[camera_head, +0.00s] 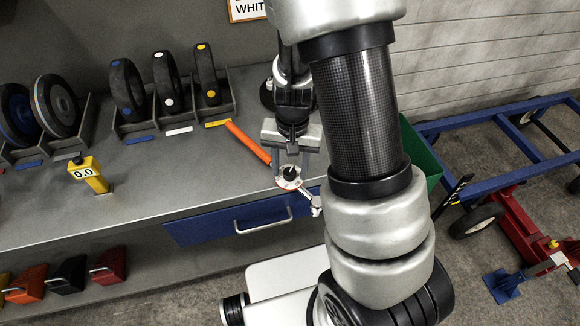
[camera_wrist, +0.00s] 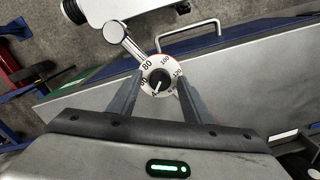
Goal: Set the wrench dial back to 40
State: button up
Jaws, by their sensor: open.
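The torque wrench lies on the grey bench near its front edge, its orange handle (camera_head: 248,141) running back left and its silver head (camera_head: 316,206) over the blue drawer; the head also shows in the wrist view (camera_wrist: 115,34). Its round white dial (camera_wrist: 149,65) has a red rim, numbers including 80, 100 and 120, and a black centre knob (camera_wrist: 158,83) with a white mark. The mark points toward the lower part of the dial; the exact reading is unclear. My gripper (camera_head: 291,173) is open above the dial, fingers on either side of the knob, contact not visible.
A yellow gauge reading 0.0 (camera_head: 87,173) stands on the bench at left. Several wheels stand in racks (camera_head: 128,125) behind. A blue drawer (camera_head: 200,229) with a handle is below the bench edge. A blue-framed cart (camera_head: 480,122) and red jack (camera_head: 520,230) are at right.

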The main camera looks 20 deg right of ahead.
jog(key=c, duration=1.1)
jog(key=shift+n+b, duration=0.35)
jog(key=shift+n, duration=0.55)
jog(key=o, duration=1.1)
notch_tip(320, 180, up, 18)
jog(key=p, duration=0.2)
jog(key=shift+d+f+p, duration=0.15)
jog(key=shift+f+p, duration=0.1)
jog(key=shift+p, duration=0.15)
notch_tip(320, 180, up, 12)
jog(key=n+t+p, duration=0.2)
jog(key=t+p, duration=0.1)
send_over(291, 171)
jog(key=s, duration=0.6)
jog(key=s+r+n+t+p, duration=0.1)
jog(key=s+r+t+p, duration=0.1)
jog(key=s+r, duration=0.4)
jog(key=shift+s+a, duration=0.2)
jog(key=shift+s, duration=0.05)
